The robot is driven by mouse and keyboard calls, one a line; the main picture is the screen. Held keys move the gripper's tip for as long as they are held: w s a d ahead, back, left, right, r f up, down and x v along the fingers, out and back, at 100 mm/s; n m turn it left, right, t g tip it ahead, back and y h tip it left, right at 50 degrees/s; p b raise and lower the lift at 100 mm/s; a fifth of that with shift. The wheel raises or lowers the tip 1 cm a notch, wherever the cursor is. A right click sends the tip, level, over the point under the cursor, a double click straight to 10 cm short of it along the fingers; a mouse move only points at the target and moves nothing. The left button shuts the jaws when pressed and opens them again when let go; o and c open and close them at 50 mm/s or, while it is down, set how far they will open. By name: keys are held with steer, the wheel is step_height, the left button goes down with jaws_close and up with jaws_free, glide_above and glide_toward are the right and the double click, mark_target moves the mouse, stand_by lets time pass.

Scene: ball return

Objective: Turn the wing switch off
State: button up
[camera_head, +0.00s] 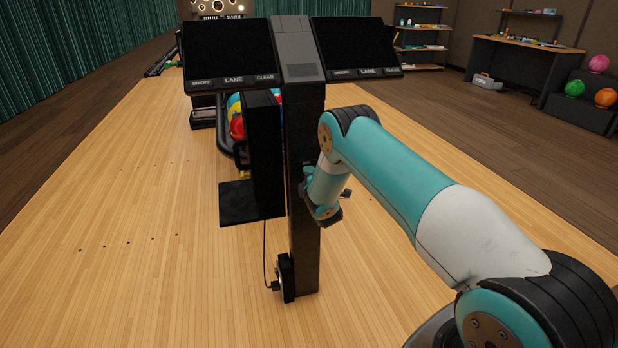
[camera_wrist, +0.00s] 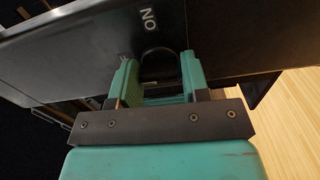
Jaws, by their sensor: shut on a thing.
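The wing switch (camera_wrist: 157,53) shows in the wrist view as a dark, rounded part on a black panel, between the two teal fingers of my gripper (camera_wrist: 159,66). My gripper is shut on it. White "ON" letters stand just above it, and a small pale mark beside the left finger is mostly hidden. Which way the wing points is hard to tell. In the head view my gripper (camera_head: 306,188) is at the dark column (camera_head: 305,250) of the lane console, and the switch is hidden there.
Two dark screens (camera_head: 230,52) top the column. A black box (camera_head: 263,150) and a flat black plate (camera_head: 243,203) are on its left. A cable runs down to a plug (camera_head: 277,286) near the floor. Coloured balls (camera_head: 237,126) lie behind. The wooden floor (camera_head: 130,290) at left is clear.

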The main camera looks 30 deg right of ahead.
steer(key=shift+n, duration=0.3)
stand_by(0.4)
steer(key=o, duration=0.9)
steer(key=shift+a, duration=0.1)
steer(key=b+v, duration=1.7)
steer(key=b, duration=0.8)
steer(key=shift+s+r, duration=0.1)
steer(key=shift+s, duration=0.1)
